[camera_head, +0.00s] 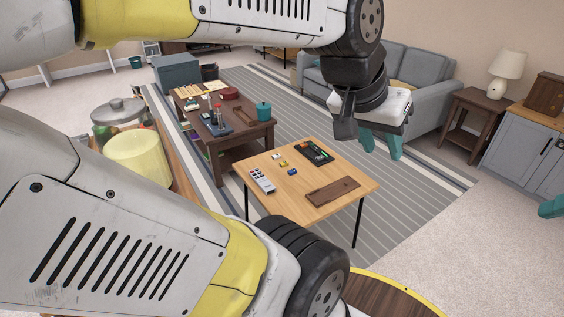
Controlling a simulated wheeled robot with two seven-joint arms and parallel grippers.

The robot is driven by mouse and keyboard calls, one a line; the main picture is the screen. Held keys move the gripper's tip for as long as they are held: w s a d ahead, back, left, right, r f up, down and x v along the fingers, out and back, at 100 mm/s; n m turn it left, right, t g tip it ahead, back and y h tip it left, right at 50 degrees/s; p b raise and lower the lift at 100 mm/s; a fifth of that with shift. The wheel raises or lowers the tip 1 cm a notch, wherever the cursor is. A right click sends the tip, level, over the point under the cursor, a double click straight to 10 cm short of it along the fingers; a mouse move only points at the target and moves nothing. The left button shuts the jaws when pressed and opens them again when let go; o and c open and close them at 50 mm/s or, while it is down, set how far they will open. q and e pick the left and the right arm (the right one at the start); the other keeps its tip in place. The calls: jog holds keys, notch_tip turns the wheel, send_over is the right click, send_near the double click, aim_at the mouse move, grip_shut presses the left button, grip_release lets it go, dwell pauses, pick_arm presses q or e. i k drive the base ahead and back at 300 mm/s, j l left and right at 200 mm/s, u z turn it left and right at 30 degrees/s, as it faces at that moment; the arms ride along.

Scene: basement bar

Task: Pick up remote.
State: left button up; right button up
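A light grey remote (262,181) with dark buttons lies flat near the left edge of a small light-wood table (290,202). My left gripper (382,150) has teal fingers and hangs beyond the table's far right side, over the striped rug. A gap shows between its fingers, and nothing is seen between them. It is well apart from the remote, to its right in the picture. A teal piece at the right edge, apparently a fingertip of my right gripper (551,206), shows only in part, so its state is unclear.
The table also holds a dark green-black item (314,152), a brown wooden board (333,191) and small yellow and white pieces (283,163). A dark coffee table (236,140) with several objects stands behind. A round wooden top (385,297) is near. Carpet at right is free.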

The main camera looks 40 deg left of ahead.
aim_at(263, 179)
jog(key=i+u, duration=0.2)
jog(key=u, duration=0.2)
jog(key=i+u, duration=0.15)
jog(key=u, duration=0.2)
jog(key=i+u, duration=0.2)
jog(key=u, duration=0.2)
jog(key=i+u, duration=0.25)
jog(key=u, duration=0.15)
jog(key=i+u, duration=0.2)
jog(key=u, duration=0.2)
jog(key=i+l+u, duration=0.1)
jog(key=i+u, duration=0.15)
jog(key=u, duration=0.15)
